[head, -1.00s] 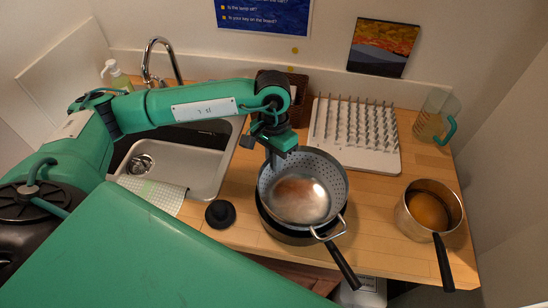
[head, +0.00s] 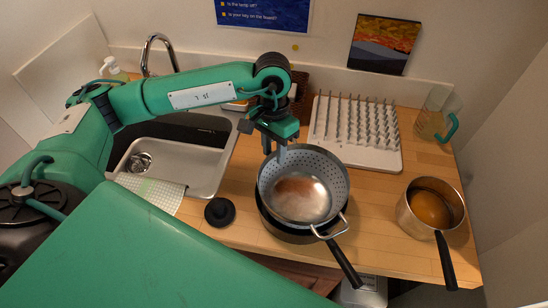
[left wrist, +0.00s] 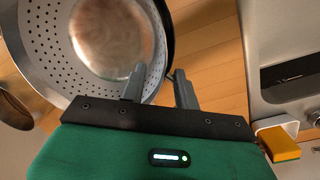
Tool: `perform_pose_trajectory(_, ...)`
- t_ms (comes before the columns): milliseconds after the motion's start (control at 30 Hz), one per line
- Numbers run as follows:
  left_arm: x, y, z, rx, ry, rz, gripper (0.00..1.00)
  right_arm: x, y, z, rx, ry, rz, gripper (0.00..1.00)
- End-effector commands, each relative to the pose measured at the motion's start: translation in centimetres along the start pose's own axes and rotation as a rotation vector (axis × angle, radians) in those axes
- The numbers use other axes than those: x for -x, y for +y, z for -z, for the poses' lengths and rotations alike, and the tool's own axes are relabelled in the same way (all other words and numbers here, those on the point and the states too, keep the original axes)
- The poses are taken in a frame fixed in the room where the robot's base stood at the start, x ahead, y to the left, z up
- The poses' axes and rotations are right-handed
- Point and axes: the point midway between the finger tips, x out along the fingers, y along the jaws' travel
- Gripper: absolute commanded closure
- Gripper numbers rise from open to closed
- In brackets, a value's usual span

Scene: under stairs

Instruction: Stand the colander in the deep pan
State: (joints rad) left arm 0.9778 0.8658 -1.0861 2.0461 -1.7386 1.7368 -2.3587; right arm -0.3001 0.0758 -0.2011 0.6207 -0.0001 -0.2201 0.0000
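The grey metal colander (head: 333,181), with a perforated wall and wire loop handles, sits in the mouth of the dark deep pan (head: 278,231) on the wooden counter. The pan's rim shows below it at the front left and its black handle points to the front right. How deep the colander sits is hidden. My left gripper (head: 274,150) is at the colander's far left rim. In the left wrist view its two fingers (left wrist: 158,80) are spread with nothing gripped; one finger overlaps the colander rim (left wrist: 60,75) in the picture. Contact cannot be told. My right gripper is out of view.
A sink (head: 185,165) and a black knob-like object (head: 220,212) are to the left.

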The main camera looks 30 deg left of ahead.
Motion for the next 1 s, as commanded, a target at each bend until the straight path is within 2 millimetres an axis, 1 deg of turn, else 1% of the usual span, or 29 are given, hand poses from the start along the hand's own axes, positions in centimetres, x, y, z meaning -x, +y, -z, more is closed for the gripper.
perform_pose_trajectory(33,0.8,-0.1,0.2,0.001,0.007,0.001,0.69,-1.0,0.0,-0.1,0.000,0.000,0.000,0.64)
perform_pose_trajectory(200,4.4,-0.1,0.1,-0.001,0.006,0.001,0.69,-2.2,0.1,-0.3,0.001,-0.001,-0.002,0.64)
perform_pose_trajectory(300,6.2,-0.1,0.1,0.001,0.004,0.001,0.69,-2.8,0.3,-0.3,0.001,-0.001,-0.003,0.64)
perform_pose_trajectory(400,7.6,0.0,0.1,0.000,0.002,0.001,0.69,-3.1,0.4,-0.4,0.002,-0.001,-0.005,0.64)
perform_pose_trajectory(500,8.6,0.0,0.1,0.000,0.002,0.000,0.69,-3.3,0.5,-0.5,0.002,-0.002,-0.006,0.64)
perform_pose_trajectory(667,9.2,0.0,0.0,0.000,0.000,0.001,0.69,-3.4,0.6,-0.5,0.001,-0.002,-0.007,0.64)
perform_pose_trajectory(1000,9.3,0.0,0.0,0.001,-0.001,0.000,0.69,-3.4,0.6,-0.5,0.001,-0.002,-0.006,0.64)
